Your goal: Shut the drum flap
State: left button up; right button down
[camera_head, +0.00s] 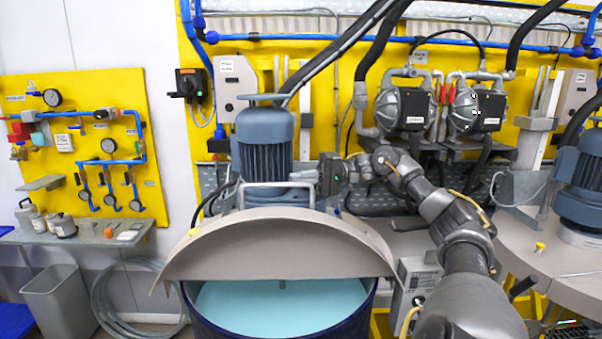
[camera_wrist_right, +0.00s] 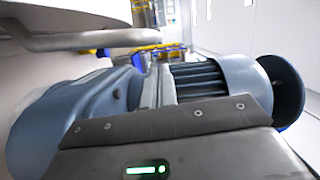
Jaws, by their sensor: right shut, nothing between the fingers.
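The drum flap (camera_head: 275,246) is a grey-beige half-round lid, tilted up in the head view. Below its lower edge the dark blue drum (camera_head: 285,326) is open and shows light blue liquid (camera_head: 275,303). A blue motor (camera_head: 264,145) stands behind the flap; it also shows, turned sideways, in the right wrist view (camera_wrist_right: 215,85). My right gripper (camera_head: 304,176) is shut and empty, behind the flap's top and close to the right of the motor's base. Whether it touches the flap or motor cannot be told. My left gripper is out of view.
A second drum lid (camera_head: 560,262) with its own motor (camera_head: 580,185) is at the right. Pumps (camera_head: 405,108) and hoses line the yellow wall panel behind. A grey bin (camera_head: 60,300) and a coiled hose (camera_head: 130,300) are at the lower left.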

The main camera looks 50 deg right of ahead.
aim_at(276, 180)
jog(key=p+x, duration=0.1)
jog(key=x, duration=0.2)
jog(key=p+x, duration=0.2)
jog(key=x, duration=0.1)
jog(key=shift+s+a+r, duration=0.1)
jog(key=shift+s+r, duration=0.05)
jog(key=shift+r, duration=0.1)
jog(key=shift+w+a+f+p, duration=0.15)
jog(key=shift+w+a+p, duration=0.1)
jog(key=shift+p, duration=0.1)
jog(key=shift+s, duration=0.1)
